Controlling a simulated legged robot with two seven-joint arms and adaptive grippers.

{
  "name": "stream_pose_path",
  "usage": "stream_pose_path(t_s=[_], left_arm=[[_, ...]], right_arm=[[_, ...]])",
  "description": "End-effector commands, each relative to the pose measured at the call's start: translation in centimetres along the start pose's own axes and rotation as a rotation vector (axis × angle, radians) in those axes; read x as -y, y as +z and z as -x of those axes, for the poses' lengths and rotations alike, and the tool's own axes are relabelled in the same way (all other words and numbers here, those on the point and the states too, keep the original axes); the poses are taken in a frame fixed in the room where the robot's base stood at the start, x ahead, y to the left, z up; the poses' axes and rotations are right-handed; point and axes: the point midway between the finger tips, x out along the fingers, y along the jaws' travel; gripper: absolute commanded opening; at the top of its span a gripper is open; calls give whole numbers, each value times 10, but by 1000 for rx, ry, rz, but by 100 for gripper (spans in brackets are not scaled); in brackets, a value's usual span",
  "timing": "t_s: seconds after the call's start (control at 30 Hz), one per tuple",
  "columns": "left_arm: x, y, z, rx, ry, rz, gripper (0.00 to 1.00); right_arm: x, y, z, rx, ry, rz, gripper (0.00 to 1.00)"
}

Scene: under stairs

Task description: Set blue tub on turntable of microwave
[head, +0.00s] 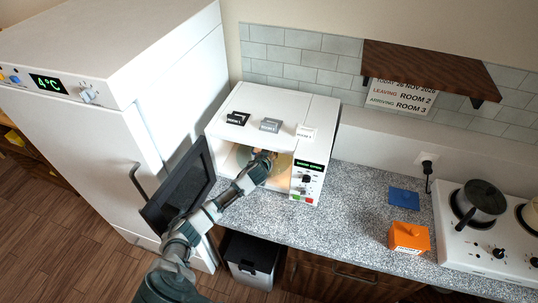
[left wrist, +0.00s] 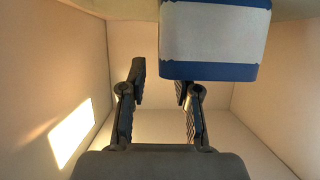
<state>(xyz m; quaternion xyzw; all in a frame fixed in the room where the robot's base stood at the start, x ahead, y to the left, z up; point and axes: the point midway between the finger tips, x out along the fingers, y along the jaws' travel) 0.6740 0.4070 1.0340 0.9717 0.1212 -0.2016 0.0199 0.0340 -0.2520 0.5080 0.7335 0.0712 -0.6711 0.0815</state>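The white microwave (head: 268,104) stands on the counter with its dark door (head: 181,189) swung open to the left. My left arm reaches through the opening, and my left gripper (head: 265,158) is inside the lit cavity. Part of the turntable (head: 284,168) shows beside it. In the left wrist view the blue tub (left wrist: 212,72), with a broad white band, is at the top right, against a pale surface at the top edge. My left gripper (left wrist: 160,80) is open there, its fingers apart and not closed around the tub. The tub cannot be made out in the head view. My right gripper is not in view.
Small labelled blocks (head: 270,125) sit on top of the microwave. A tall white fridge (head: 110,85) stands to the left. The cavity walls (left wrist: 60,75) are close around the gripper.

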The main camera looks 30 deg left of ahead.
Motion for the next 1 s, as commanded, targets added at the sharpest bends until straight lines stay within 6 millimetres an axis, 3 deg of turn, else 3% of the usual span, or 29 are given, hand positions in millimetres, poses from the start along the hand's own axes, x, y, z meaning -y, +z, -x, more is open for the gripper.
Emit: stream_pose_path(t_s=[0.17, 0.4, 0.6, 1.0], left_arm=[[0, 1, 23, -1, 1, -2, 31], [-2, 1, 74, -1, 2, -3, 31], [-2, 0, 106, 0, 1, -2, 31], [0, 0, 117, 0, 0, -1, 31]], right_arm=[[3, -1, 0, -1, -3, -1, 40], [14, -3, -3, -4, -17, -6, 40], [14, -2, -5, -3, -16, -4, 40], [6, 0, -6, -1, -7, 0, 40]])
